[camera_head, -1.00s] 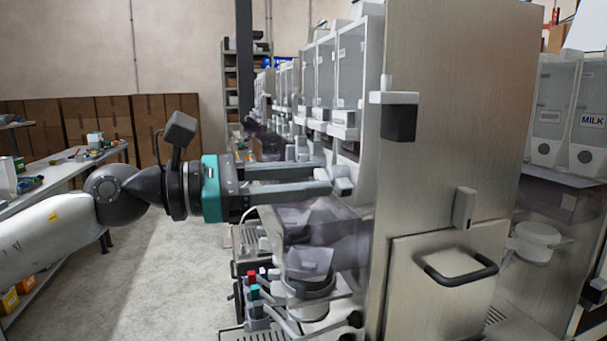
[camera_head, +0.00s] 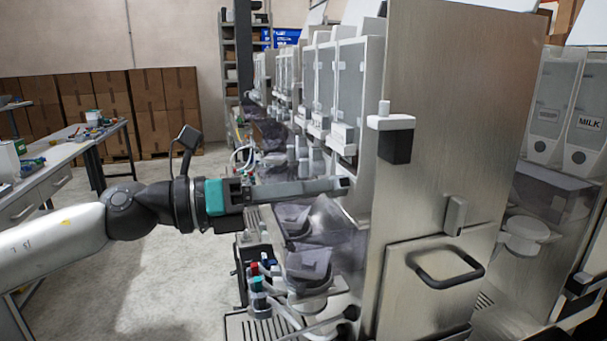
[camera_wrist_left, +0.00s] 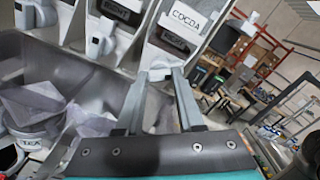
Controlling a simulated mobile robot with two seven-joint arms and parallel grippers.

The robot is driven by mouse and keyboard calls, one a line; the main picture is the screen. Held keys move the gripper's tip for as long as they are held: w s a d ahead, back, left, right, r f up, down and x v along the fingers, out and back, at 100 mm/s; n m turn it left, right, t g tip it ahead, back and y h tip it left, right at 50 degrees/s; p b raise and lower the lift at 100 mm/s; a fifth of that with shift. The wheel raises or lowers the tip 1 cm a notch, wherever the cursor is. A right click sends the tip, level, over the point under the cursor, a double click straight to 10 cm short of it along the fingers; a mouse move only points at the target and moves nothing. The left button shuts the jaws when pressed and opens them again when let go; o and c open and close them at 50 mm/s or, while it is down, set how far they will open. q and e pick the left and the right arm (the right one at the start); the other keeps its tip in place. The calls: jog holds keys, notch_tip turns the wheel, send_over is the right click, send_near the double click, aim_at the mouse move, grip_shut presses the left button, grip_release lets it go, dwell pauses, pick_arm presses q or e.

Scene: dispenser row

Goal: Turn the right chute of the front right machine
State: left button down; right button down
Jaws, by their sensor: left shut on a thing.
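The machine (camera_head: 450,120) is a tall steel-sided dispenser at the right in the head view, with clear hoppers (camera_head: 348,75) on its front. My left gripper (camera_head: 343,186) reaches in from the left, below the hoppers. Its fingers overlap there, and they hide the chute. In the left wrist view, the fingertips (camera_wrist_left: 158,76) close on a small pale chute (camera_wrist_left: 159,72) below a hopper labelled COCOA (camera_wrist_left: 186,19). Another white chute (camera_wrist_left: 99,38) is to its left, apart from the fingers. My right gripper is not in view.
Smoky clear covers and mixing bowls (camera_head: 308,268) sit just below my left gripper. A drip tray (camera_head: 258,326) is lower down. A workbench (camera_head: 40,180) is at the left, with open floor (camera_head: 150,270) between.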

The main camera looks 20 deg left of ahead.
pick_arm(q)
jog(key=shift+n+p, duration=4.45)
jog(key=shift+n, duration=1.25)
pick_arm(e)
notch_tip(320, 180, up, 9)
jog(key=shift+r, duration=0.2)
pick_arm(q)
jog(key=c, duration=0.5)
grip_release()
